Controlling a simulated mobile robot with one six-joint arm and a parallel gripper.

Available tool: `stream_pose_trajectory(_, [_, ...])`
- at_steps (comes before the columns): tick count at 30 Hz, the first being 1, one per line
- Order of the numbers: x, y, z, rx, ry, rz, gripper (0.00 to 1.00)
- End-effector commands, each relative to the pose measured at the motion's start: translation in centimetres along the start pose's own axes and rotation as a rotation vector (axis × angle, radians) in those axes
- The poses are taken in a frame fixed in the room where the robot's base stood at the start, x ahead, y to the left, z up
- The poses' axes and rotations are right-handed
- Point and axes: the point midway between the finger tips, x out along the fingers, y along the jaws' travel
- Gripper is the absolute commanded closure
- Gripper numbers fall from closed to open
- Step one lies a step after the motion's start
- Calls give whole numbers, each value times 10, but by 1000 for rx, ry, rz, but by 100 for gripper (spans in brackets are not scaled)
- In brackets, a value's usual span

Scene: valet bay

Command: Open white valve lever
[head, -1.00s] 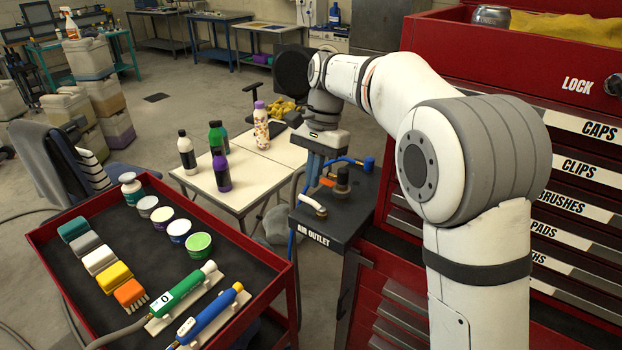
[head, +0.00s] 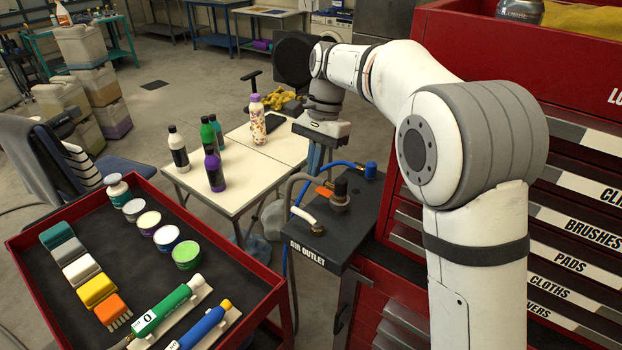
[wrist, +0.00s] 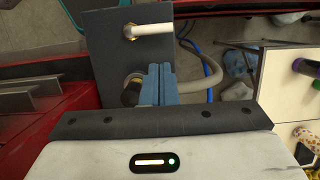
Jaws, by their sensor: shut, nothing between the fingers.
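The white valve lever (head: 303,215) sits on the dark air outlet panel (head: 345,238), sloping down to a brass fitting at its front. In the wrist view the white lever (wrist: 153,29) lies across the panel at the top, with its brass end at left. My gripper (head: 314,170) is above the panel's far left part, behind the white lever and apart from it. In the wrist view its blue fingers (wrist: 158,70) are together and empty, short of the lever. They partly hide a dark fitting with a grey hose. How high they are above the panel is hard to tell.
An orange lever (head: 325,191) and a blue hose fitting (head: 371,170) are on the same panel. A red tool cabinet (head: 575,160) stands at right. A red cart (head: 270,298) with tools is at left front. A white table (head: 240,195) with bottles is behind.

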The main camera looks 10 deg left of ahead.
Motion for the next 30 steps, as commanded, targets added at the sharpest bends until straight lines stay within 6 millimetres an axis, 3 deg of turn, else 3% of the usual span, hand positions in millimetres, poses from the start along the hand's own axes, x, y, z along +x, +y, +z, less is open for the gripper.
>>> stream_pose_trajectory(9, [57,0,2,-3,-3,4,100])
stream_pose_trajectory(15, [82,-1,2,-4,-1,2,100])
stream_pose_trajectory(30, [89,-1,2,-6,0,2,100])
